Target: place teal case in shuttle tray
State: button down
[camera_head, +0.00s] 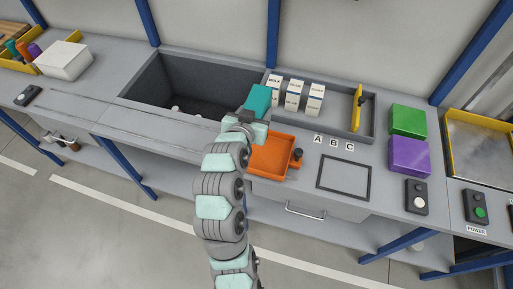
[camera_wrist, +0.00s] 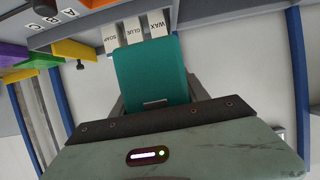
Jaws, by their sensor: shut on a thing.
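The teal case (camera_head: 258,98) is held by my gripper (camera_head: 247,114) at the right end of the dark sunken bin, in front of the white boxes. In the wrist view the teal case (camera_wrist: 150,68) fills the middle, and my gripper (camera_wrist: 153,104) is shut on it; its fingers are mostly hidden by the case and the housing. The orange tray (camera_head: 272,158), which looks like the shuttle tray, sits on the bench just right of my wrist. It looks empty, with a dark knob at its right side, and my wrist partly covers its left edge.
A dark sunken bin (camera_head: 180,80) lies left. Green (camera_head: 408,121) and purple (camera_head: 408,155) blocks stand right. A black-framed square (camera_head: 344,177) is bare.

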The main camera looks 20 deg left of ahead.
notch_tip(320, 180, down, 17)
jog(key=shift+r+b, duration=0.1)
jog(key=shift+b, duration=0.9)
jog(key=c, duration=0.6)
grip_release()
jog(key=shift+s+r, duration=0.1)
jog(key=shift+s, duration=0.1)
jog(key=p+v, duration=0.1)
jog(key=v, duration=1)
jog(key=shift+s, duration=0.35)
